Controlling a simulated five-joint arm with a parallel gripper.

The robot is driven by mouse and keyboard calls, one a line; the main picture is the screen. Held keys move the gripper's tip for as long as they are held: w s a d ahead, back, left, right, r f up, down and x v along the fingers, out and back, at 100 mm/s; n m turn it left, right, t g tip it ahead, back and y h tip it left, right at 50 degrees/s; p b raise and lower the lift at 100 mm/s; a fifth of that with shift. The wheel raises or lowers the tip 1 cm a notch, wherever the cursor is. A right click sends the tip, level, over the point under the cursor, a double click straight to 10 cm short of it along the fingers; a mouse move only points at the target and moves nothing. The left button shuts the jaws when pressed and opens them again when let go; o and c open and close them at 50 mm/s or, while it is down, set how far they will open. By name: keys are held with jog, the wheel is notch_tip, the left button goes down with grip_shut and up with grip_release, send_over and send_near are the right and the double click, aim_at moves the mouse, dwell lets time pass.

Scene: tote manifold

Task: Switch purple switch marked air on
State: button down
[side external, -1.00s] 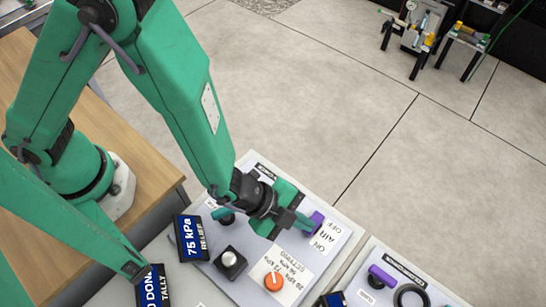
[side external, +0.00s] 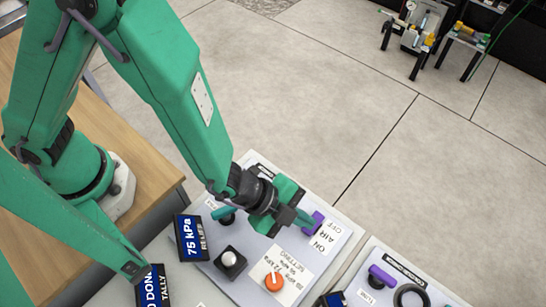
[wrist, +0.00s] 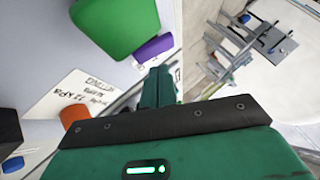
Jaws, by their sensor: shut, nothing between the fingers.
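The purple switch (side external: 317,219) stands near the far right edge of the tilted light panel, beside a white label (side external: 326,240) reading AIR with ON and OFF. My gripper (side external: 302,217) is shut and empty, just left of the purple switch and partly in front of it. In the side view I cannot tell whether they touch. In the wrist view the purple switch (wrist: 152,47) shows just above my gripper's green fingers (wrist: 158,84), partly covered by a large green shape. Which way the switch is set cannot be told.
The same panel carries an orange knob (side external: 274,281), a black-and-white button (side external: 230,261) and a blue 75 kPa display (side external: 192,238). A second panel at the lower right has another purple switch (side external: 381,276) and a black ring (side external: 411,297). Open floor lies behind.

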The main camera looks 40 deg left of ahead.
aim_at(301, 231)
jog(key=shift+r, duration=2.5)
jog(key=w+a+r+n+t+y, duration=0.1)
jog(key=w+a+r+n, duration=0.2)
jog(key=a+r, duration=0.25)
jog(key=w+a+r+n+y, duration=0.2)
jog(key=w+a+r+n, duration=0.15)
jog(key=a, duration=0.35)
jog(key=w+a+r+n+t+y, duration=0.1)
jog(key=w+a+r+n, duration=0.15)
jog(key=a+r, duration=0.4)
jog(key=s+a+r+n+y, duration=0.1)
jog(key=s+a+r+n, duration=0.1)
jog(key=a, duration=0.4)
jog(key=s+a+r+n+g+y, duration=0.1)
jog(key=s+a+r+n, duration=0.2)
jog(key=s+a+n, duration=0.2)
jog(key=s+a+r+n+y, duration=0.1)
jog(key=s+a+r+n, duration=0.1)
jog(key=s+a+n, duration=0.2)
jog(key=a, duration=0.3)
jog(key=shift+s+r+g+y, duration=0.3)
jog(key=shift+s+r, duration=0.05)
jog(key=shift+r, duration=0.05)
